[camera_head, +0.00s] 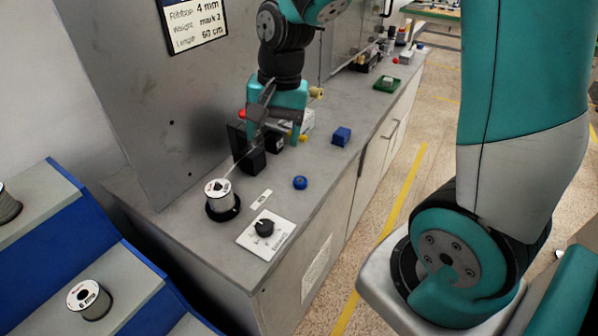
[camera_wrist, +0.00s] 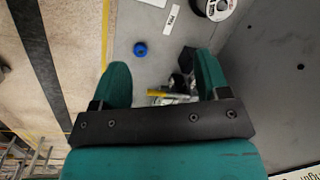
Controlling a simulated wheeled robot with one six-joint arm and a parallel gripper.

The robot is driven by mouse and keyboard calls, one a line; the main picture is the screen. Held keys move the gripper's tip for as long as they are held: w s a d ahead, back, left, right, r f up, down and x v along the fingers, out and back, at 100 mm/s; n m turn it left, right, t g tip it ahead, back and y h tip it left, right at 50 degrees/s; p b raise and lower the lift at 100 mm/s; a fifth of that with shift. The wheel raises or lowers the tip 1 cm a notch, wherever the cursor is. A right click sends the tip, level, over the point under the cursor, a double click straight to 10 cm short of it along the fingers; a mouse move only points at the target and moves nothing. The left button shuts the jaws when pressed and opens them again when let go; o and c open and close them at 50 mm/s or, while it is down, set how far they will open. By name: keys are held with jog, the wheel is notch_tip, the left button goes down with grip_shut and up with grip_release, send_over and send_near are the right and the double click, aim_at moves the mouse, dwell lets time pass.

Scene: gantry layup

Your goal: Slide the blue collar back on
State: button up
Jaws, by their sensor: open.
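A small blue collar (camera_head: 300,182) lies on the grey bench top, apart from other things. It also shows in the wrist view (camera_wrist: 140,49), between and beyond my fingers, nearer the left one. My gripper (camera_head: 276,138) is open and points down over the bench, farther back than the collar, by a black device (camera_head: 248,157). In the wrist view my gripper (camera_wrist: 162,68) has nothing between its fingertips that I can see held. A white spool (camera_head: 220,196) stands on a black holder at the bench's left end, with a thin strand running toward the device. My gripper partly hides the device.
A dial panel (camera_head: 266,234) lies at the bench's near end. A blue block (camera_head: 342,136) and a green tray (camera_head: 387,84) stand farther back. A grey upright panel (camera_head: 140,110) bounds the bench behind. Another spool (camera_head: 89,299) sits on the blue-edged shelf at left.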

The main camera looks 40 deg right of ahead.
jog(key=w+d+f+m+h+p, duration=0.1)
jog(key=w+d+f+m, duration=0.2)
jog(key=d+m, duration=0.15)
jog(key=w+d+f+m+h+p, duration=0.1)
jog(key=w+d+f+m, duration=0.1)
jog(key=d+m, duration=0.3)
jog(key=p, duration=0.2)
send_over(300, 178)
jog(key=shift+n+g, duration=0.25)
jog(key=shift+g, duration=0.05)
jog(key=f, duration=0.7)
jog(key=s+f, duration=0.1)
jog(key=f, duration=0.3)
jog(key=shift+f, duration=0.1)
jog(key=shift+w+a+f+p, duration=0.15)
jog(key=shift+f+p, duration=0.5)
jog(key=shift+f, duration=0.9)
jog(key=shift+a+f+p, duration=0.15)
jog(key=shift+f+p, duration=0.5)
jog(key=shift+f, duration=0.85)
jog(key=c, duration=1)
